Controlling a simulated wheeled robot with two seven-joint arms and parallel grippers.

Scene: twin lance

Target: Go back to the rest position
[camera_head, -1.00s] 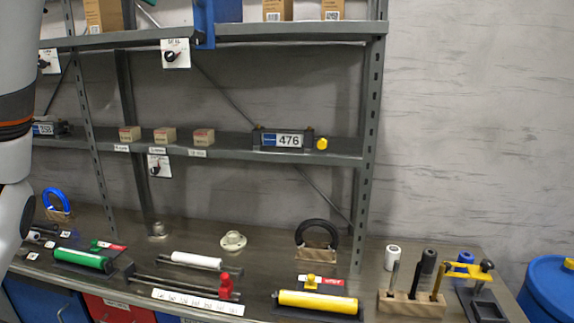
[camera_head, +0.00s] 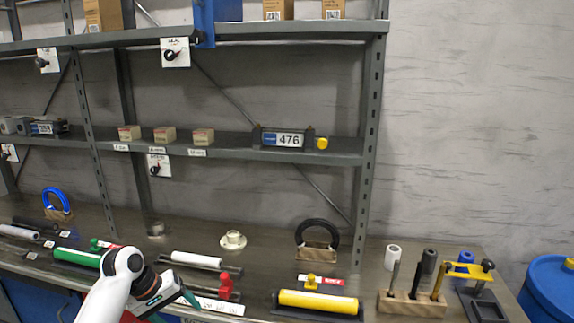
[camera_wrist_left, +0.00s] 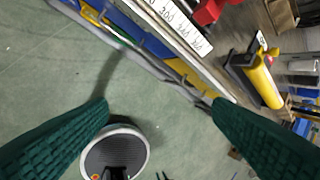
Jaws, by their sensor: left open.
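My left gripper (camera_head: 188,298) is in front of the workbench's front edge, at the lower left of the head view, with my white forearm coming up from below. In the left wrist view its two green ribbed fingers (camera_wrist_left: 160,104) are wide apart, with nothing between them and floor below. My right gripper is in neither view.
The workbench (camera_head: 265,262) holds a green cylinder (camera_head: 76,257), a white cylinder (camera_head: 196,260), a yellow cylinder (camera_head: 318,301), a red clamp-like piece (camera_head: 226,285) and a wooden block with upright tools (camera_head: 410,304). A metal shelf (camera_head: 330,152) stands behind. A blue barrel (camera_head: 550,290) is at right. Green floor (camera_wrist_left: 50,75) is clear.

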